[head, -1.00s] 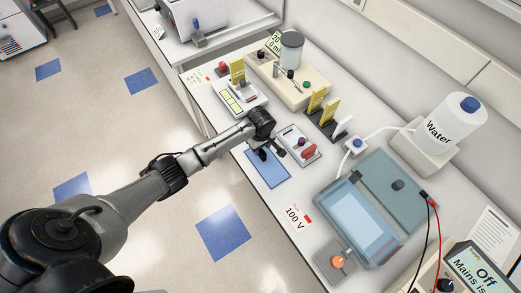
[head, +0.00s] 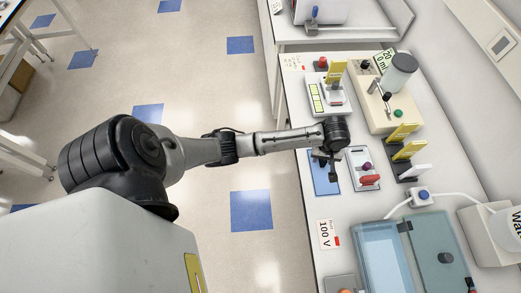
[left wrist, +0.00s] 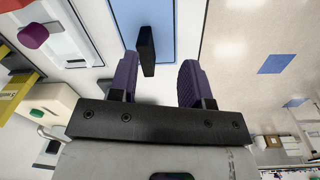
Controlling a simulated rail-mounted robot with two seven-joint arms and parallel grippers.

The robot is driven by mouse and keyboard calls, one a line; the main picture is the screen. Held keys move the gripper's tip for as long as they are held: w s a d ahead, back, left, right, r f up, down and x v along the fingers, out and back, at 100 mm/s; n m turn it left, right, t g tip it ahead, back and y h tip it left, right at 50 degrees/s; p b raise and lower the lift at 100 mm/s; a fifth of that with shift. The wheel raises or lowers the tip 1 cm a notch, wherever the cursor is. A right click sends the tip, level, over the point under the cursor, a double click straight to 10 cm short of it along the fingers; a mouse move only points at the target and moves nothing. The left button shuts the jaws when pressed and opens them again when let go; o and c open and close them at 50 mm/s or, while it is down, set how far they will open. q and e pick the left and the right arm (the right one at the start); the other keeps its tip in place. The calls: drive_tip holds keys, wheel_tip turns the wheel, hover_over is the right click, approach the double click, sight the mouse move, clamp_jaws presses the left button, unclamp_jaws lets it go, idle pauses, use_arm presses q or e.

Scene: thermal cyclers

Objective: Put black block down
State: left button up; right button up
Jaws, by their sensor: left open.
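The black block (left wrist: 147,52) shows in the left wrist view at the edge of the blue mat (left wrist: 172,30). It lies ahead of my left gripper (left wrist: 159,70), in line with the gap and nearer the left purple finger. The fingers are open and apart, with nothing clamped between them. In the head view my left gripper (head: 327,166) is low over the blue mat (head: 321,183). There the dark wrist and fingers make the block hard to pick out. My right gripper is not in view.
A tray with a purple knob and red piece (head: 370,180) sits close to the right of the mat. Yellow and white upright pieces (head: 408,150) stand farther right. A clear blue-lidded box (head: 385,255) and a "100 V" card (head: 327,234) lie nearer.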

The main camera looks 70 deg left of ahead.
use_arm(q)
drive_tip(key=s+d+f+m+t, duration=0.1)
drive_tip(key=s+d+f+m, duration=0.1)
drive_tip(key=s+d+m, duration=0.35)
drive_tip(key=s+d+f+m, duration=0.1)
drive_tip(key=s+d+m, duration=0.1)
drive_tip(key=s, duration=0.6)
drive_tip(key=s+r+m+t, duration=0.1)
drive_tip(key=s+r+m, duration=0.1)
drive_tip(key=s, duration=0.4)
drive_tip(key=s+r+m+t, duration=0.1)
drive_tip(key=s+r+m, duration=0.1)
drive_tip(key=s+m, duration=0.2)
drive_tip(key=s, duration=0.3)
drive_tip(key=shift+r, duration=0.4)
